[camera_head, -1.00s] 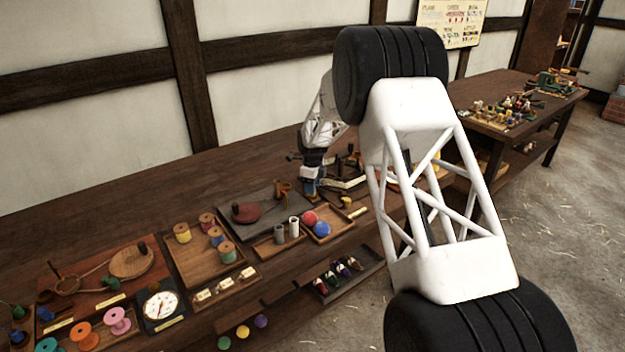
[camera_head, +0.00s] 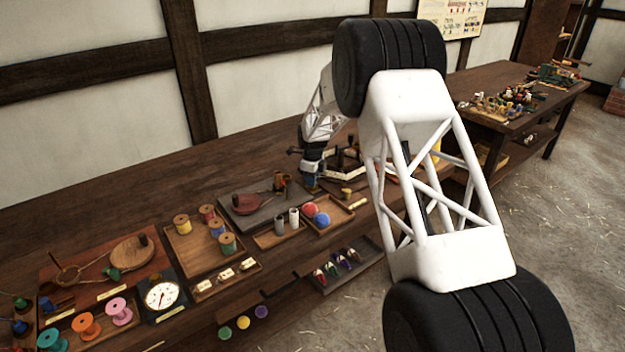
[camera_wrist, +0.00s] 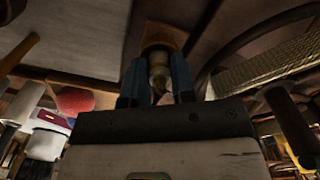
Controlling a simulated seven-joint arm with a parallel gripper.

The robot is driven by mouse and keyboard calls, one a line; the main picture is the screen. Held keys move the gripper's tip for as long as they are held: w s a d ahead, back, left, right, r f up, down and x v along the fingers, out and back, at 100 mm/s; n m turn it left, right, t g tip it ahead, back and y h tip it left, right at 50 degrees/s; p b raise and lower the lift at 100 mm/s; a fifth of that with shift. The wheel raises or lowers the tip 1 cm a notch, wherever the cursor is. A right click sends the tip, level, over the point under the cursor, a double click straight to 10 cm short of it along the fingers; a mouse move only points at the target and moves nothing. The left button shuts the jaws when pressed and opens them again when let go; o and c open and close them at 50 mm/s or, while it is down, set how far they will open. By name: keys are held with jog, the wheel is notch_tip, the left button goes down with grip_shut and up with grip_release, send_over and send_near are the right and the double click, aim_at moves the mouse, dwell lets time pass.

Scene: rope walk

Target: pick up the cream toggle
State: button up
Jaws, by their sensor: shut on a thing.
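The cream toggle (camera_wrist: 159,72) is a small pale rounded piece between the two blue fingers of my gripper (camera_wrist: 158,80) in the wrist view. My gripper is shut on it, and its lower end is dark and hard to make out. In the head view my gripper (camera_head: 309,187) is low over the back half of the long bench, at the far end of my arm. The toggle cannot be made out there. In the wrist view an orange-brown wooden piece (camera_wrist: 160,36) is just beyond the fingertips; I cannot tell whether the toggle touches it.
A tray with a red ball (camera_head: 309,210) and a blue ball (camera_head: 321,220) lies in front of my gripper. A spool tray (camera_head: 187,252) and a dial (camera_head: 162,295) are to the left. A second cluttered bench (camera_head: 540,110) stands at right.

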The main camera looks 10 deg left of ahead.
jog(key=shift+r, duration=0.2)
jog(key=shift+r, duration=3.8)
jog(key=shift+a, duration=0.1)
